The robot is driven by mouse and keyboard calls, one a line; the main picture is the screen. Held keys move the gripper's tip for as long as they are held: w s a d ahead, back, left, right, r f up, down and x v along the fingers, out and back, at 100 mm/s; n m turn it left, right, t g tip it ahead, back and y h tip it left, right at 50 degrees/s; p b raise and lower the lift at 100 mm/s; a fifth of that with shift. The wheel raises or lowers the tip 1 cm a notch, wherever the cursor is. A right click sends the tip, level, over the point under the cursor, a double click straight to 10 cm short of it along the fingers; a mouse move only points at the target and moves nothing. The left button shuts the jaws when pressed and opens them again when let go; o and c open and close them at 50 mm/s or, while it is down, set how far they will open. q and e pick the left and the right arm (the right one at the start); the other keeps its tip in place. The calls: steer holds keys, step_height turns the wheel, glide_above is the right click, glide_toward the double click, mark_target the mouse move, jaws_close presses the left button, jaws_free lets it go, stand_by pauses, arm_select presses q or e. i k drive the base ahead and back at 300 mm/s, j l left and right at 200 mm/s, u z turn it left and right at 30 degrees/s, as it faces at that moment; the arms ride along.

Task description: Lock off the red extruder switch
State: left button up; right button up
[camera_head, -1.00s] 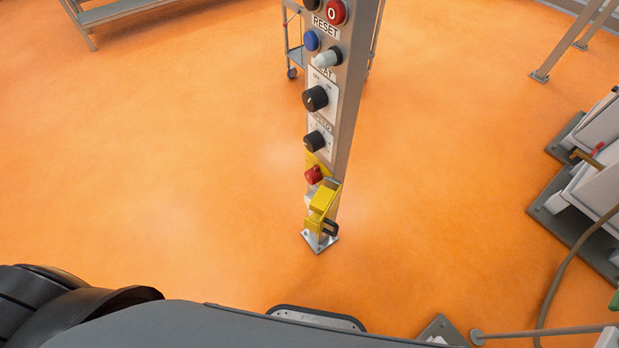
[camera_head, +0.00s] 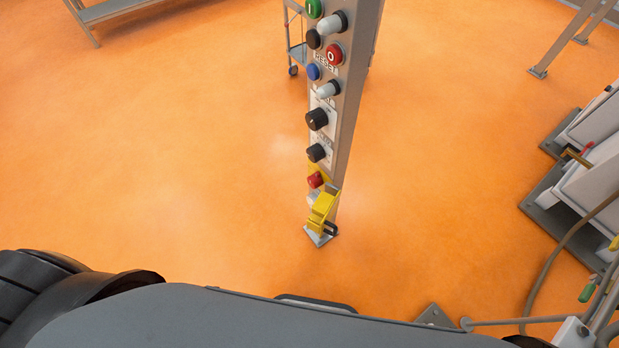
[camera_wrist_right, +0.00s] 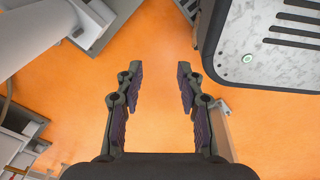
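The red switch knob (camera_head: 316,180) sits low on a grey control post (camera_head: 346,100), on a yellow backing plate. A yellow lockout piece (camera_head: 323,207) is fixed just below the knob, with a small dark part (camera_head: 331,228) at its lower right. I cannot tell whether that part is a padlock. My right gripper (camera_wrist_right: 186,72) is open and empty in the right wrist view, with orange floor beyond its fingers. It does not show in the head view, and neither does my left gripper.
The post carries several buttons and black knobs (camera_head: 317,119) above the switch. A cart (camera_head: 294,40) stands behind it. Grey-white machinery (camera_head: 590,185) with a hose (camera_head: 545,285) is at the right. The orange floor (camera_head: 180,170) around the post is clear.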

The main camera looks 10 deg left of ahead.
mark_target(315, 181)
steer(key=j, duration=0.45)
steer(key=k+j+z, duration=0.15)
steer(key=j, duration=0.75)
steer(key=k+j+z, duration=0.1)
steer(key=j, duration=0.75)
steer(key=k+j+z, duration=0.15)
steer(key=j, duration=0.3)
steer(key=k+j, duration=0.1)
steer(key=j, duration=0.3)
